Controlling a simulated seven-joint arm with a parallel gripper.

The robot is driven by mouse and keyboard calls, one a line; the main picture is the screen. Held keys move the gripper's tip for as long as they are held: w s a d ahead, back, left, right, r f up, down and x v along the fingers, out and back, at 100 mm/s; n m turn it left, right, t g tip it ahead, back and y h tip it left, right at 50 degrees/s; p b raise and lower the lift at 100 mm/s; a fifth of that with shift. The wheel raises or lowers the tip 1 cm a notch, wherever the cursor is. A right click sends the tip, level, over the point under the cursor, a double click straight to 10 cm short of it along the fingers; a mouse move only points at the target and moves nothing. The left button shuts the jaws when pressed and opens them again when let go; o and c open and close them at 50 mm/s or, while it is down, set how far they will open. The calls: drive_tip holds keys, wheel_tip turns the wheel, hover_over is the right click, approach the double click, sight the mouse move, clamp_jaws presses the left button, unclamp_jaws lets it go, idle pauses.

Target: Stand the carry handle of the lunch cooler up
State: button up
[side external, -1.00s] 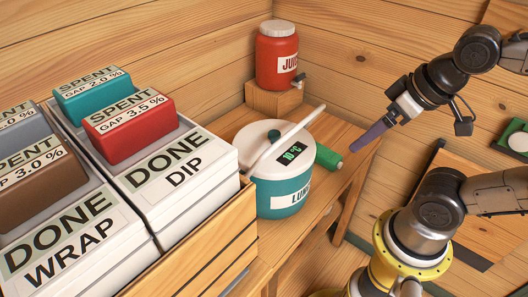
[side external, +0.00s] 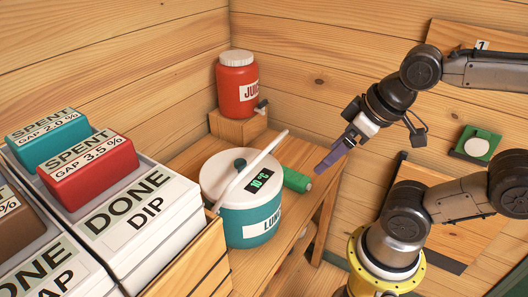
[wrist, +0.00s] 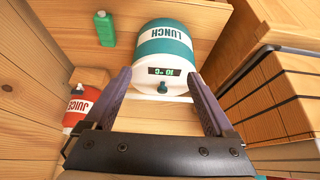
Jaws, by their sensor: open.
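The lunch cooler (side external: 247,222) has a teal body, a white lid and a dark knob, and stands on the wooden bench. It also shows in the wrist view (wrist: 165,48). Its white carry handle (side external: 252,166) lies low and slanted across the lid in the side view. In the wrist view the handle (wrist: 155,99) is a pale bar along the lid's near edge, between my fingers. My gripper (side external: 324,166) is open and empty, to the right of the cooler in the side view and apart from it. Its two purple fingers (wrist: 160,76) straddle the lid in the wrist view.
A green bottle (side external: 297,180) lies beside the cooler. A red juice jug (side external: 237,85) stands on a wooden block (side external: 237,127) behind. A wooden crate (side external: 200,262) with white DONE boxes (side external: 150,215) is close on the cooler's left.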

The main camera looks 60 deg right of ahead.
drive_tip(key=shift+n, duration=0.4)
drive_tip(key=c, duration=0.5)
drive_tip(key=shift+s+r+n, duration=0.1)
drive_tip(key=shift+s+n, duration=0.05)
drive_tip(key=shift+n, duration=0.65)
drive_tip(key=shift+c, duration=0.6)
wheel_tip(320, 180, up, 10)
drive_tip(key=n+g, duration=0.2)
drive_tip(key=n, duration=1.4)
hover_over(265, 150)
drive_tip(key=s, duration=0.5)
drive_tip(key=x, duration=1.3)
drive_tip(key=shift+w+f, duration=0.15)
drive_tip(key=shift+f, duration=0.2)
drive_tip(key=shift+c, duration=0.2)
clamp_jaws()
drive_tip(key=shift+r, duration=0.1)
